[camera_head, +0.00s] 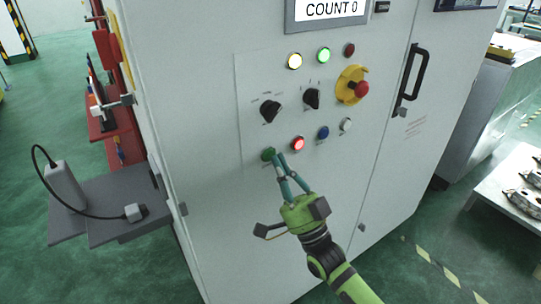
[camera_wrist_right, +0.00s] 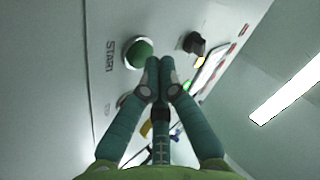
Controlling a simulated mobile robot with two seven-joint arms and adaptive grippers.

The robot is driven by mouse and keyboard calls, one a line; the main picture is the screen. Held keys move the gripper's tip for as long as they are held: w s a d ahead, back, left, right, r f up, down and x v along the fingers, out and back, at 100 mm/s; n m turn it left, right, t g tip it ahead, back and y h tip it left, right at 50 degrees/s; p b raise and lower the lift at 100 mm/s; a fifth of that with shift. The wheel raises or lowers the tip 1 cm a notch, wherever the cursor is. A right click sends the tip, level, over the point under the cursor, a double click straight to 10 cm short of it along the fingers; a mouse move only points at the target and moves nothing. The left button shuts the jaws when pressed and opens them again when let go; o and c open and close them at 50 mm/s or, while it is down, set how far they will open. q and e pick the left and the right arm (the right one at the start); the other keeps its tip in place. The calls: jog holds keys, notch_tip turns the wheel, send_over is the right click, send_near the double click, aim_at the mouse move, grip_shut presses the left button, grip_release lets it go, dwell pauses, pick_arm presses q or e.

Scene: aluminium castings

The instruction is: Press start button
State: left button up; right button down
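The green start button (camera_head: 268,154) is at the lower left of the control panel on the white cabinet. In the right wrist view the green button (camera_wrist_right: 138,52) has the word START beside it. My right gripper (camera_head: 278,154) comes up from below, its fingertips just right of the green button in the head view. In the wrist view the fingertips (camera_wrist_right: 159,65) are together, with nothing between them, beside the button. I cannot tell whether they touch the panel. My left gripper is not in view.
A lit red button (camera_head: 297,143), a blue button (camera_head: 323,132) and a white button (camera_head: 346,125) continue the row. Above are two black knobs and a yellow-ringed red emergency stop (camera_head: 361,89). A display (camera_head: 331,9) reads COUNT 0. A grey shelf (camera_head: 115,222) juts out at left.

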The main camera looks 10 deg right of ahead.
jog(key=shift+w+a, duration=0.1)
jog(key=shift+w, duration=0.25)
dwell(0.3)
jog(key=shift+s, duration=0.15)
jog(key=shift+s+d, duration=0.3)
jog(key=shift+s, duration=0.35)
jog(key=shift+s+p, duration=0.1)
jog(key=shift+p, duration=0.2)
jog(key=s, duration=0.1)
jog(key=s+d+p, duration=0.1)
jog(key=s, duration=0.2)
jog(key=shift+s+d+p, duration=0.25)
jog(key=shift+d+p, duration=0.1)
dwell(0.4)
